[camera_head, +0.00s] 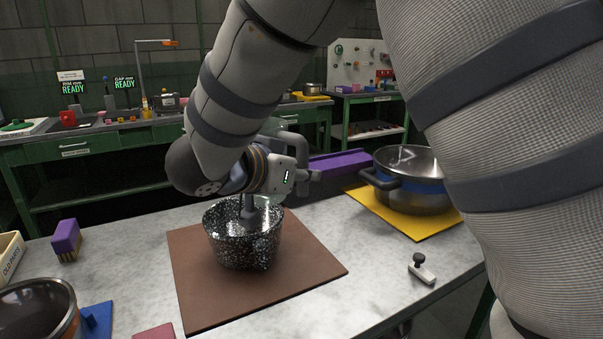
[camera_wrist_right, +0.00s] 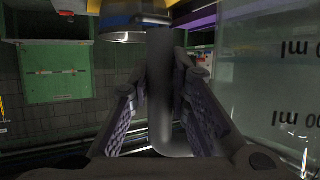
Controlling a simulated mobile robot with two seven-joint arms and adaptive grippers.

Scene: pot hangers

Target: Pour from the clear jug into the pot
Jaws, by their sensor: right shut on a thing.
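A black speckled pot (camera_head: 240,248) stands upright on a brown mat (camera_head: 205,299) in the head view. My right gripper (camera_head: 300,176) is above and behind it, to the right of its rim. The clear jug (camera_head: 275,126) shows only in part behind my right arm. In the right wrist view the gripper (camera_wrist_right: 165,82) is shut on the jug's grey handle (camera_wrist_right: 166,110). The jug's clear wall (camera_wrist_right: 288,100) with dark markings fills the right side there. A dark grey upright shape (camera_head: 250,208) shows in the pot's mouth; I cannot tell what it is. My left gripper is out of view.
A steel pot with a blue band (camera_head: 411,190) stands on a yellow mat (camera_head: 424,231) at right. A small white object with a black knob (camera_head: 421,270) lies in front.

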